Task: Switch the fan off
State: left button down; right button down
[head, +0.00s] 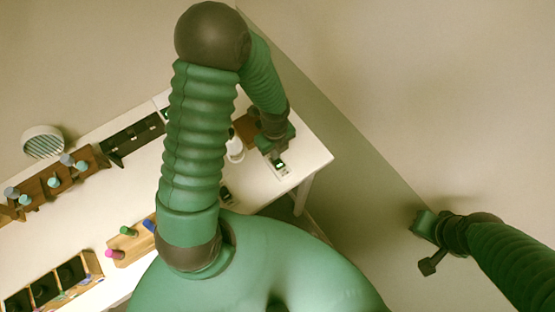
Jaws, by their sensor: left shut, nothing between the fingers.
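A round white fan (43,142) with a slatted front stands at the back left, beyond the table's far edge. A small white switch box (280,165) with a green-lit patch lies near the right end of the white table. My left gripper (276,150) is shut and empty, pointing down right at the switch box. Its tips are close to the box; I cannot tell whether they touch. My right gripper (427,245) is open and empty, off to the right of the table, away from everything.
A brown rack (52,183) with several bottles stands at the left. A dark slotted rack (133,136) is at the back. A wooden block (132,245) with coloured pegs and a compartment box (50,287) are at the front. A white rounded object (235,150) is partly hidden by my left arm.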

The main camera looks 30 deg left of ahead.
pick_arm(q)
jog(key=shift+f+b, duration=0.35)
jog(key=shift+f, duration=0.25)
notch_tip(320, 180, up, 7)
jog(key=p, duration=0.7)
dwell(0.5)
